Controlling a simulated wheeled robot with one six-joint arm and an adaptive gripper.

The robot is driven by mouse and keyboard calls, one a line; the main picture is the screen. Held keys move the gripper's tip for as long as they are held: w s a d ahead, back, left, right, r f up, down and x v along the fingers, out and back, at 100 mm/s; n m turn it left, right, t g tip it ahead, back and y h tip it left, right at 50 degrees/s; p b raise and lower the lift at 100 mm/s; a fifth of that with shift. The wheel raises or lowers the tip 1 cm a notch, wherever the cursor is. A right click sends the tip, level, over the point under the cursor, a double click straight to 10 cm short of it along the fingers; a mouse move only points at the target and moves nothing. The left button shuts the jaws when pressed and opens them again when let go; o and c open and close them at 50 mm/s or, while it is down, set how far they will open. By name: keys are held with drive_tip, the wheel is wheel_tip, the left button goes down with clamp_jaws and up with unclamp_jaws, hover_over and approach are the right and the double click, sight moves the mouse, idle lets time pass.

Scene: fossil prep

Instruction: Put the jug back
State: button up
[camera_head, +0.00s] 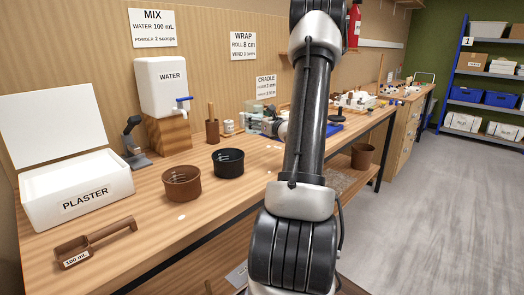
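No thing is labelled as a jug, and I cannot tell for sure which vessel it is. A brown long-handled measure (96,243) marked "100 mL" lies at the bench's front left, its handle pointing right. A brown round vessel (181,184) stands upright in the middle of the bench. A black round vessel (228,163) stands behind it to the right, apart from it. My arm rises through the middle and leaves the top of the picture. I cannot make out my gripper.
A white box (80,193) marked "PLASTER" stands open at left. A white water tank (163,84) with a blue tap sits on a wooden block (168,134). A brown pot (362,156) stands on the lower shelf. Clear floor (430,210) lies to the right.

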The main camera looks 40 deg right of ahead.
wheel_tip(320, 180, down, 5)
drive_tip(key=shift+d+f, duration=0.1)
drive_tip(key=shift+d, duration=0.05)
drive_tip(key=shift+f, duration=2.25)
drive_tip(key=shift+f, duration=0.15)
drive_tip(key=o, duration=1.7)
